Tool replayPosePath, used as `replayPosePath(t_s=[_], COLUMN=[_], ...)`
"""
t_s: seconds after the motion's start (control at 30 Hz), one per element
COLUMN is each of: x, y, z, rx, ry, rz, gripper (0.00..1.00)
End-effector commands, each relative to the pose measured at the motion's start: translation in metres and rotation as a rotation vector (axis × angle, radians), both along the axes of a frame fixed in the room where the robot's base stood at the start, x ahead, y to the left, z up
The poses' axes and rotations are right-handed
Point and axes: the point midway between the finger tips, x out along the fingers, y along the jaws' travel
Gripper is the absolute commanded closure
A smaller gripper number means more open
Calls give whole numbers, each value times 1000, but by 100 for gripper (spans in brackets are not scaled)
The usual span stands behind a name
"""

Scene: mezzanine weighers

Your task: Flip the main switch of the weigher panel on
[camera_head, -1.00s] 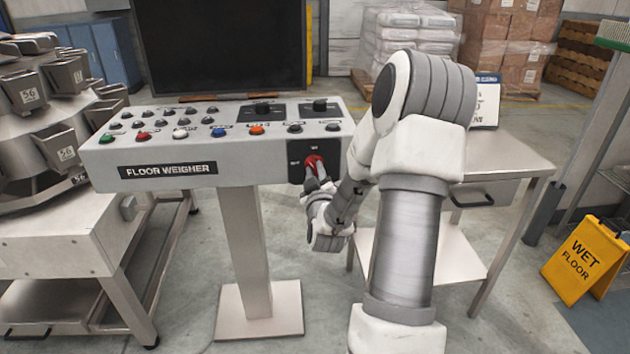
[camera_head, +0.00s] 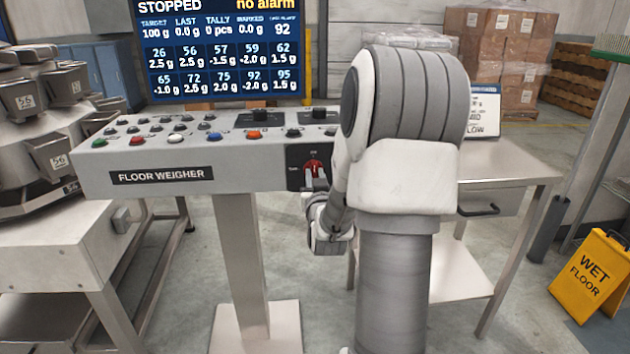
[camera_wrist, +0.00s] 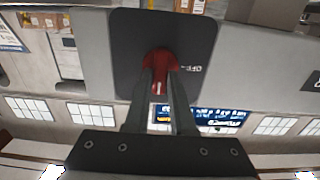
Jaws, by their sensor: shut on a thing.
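The weigher panel (camera_head: 240,172) is a grey console on a pedestal, labelled FLOOR WEIGHER. Its main switch (camera_head: 312,166) is a red knob on a black plate at the right end of the front face. My gripper (camera_head: 316,184) is at that plate, its fingers shut on the red knob. In the wrist view my gripper's fingers (camera_wrist: 160,90) close on the red main switch (camera_wrist: 160,62), on the black plate (camera_wrist: 205,35). The fingers hide part of the knob. The screen (camera_head: 220,50) above the panel is lit and reads STOPPED and no alarm.
Coloured buttons and small knobs line the panel top. A steel table (camera_head: 510,170) with a sign (camera_head: 484,112) stands to the right behind my arm. A multihead weigher (camera_head: 40,130) stands on the left. A yellow wet floor sign (camera_head: 590,275) is at the far right.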

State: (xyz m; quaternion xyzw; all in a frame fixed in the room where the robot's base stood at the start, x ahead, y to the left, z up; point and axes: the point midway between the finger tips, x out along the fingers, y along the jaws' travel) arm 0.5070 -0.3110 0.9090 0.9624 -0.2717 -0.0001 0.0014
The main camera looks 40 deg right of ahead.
Motion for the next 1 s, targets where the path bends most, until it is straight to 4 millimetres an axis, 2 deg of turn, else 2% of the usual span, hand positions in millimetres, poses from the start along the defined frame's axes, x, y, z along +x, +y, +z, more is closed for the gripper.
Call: replayPosePath(t_s=[0.5,0.53,0.67,1.0], x=[0,0,0,0], y=[0,0,0,0], z=[0,0,0,0], rx=[18,18,17,16], ry=[-10,-10,-9,-9], rz=[-1,-1,-1,0], gripper=[100,72,49,48])
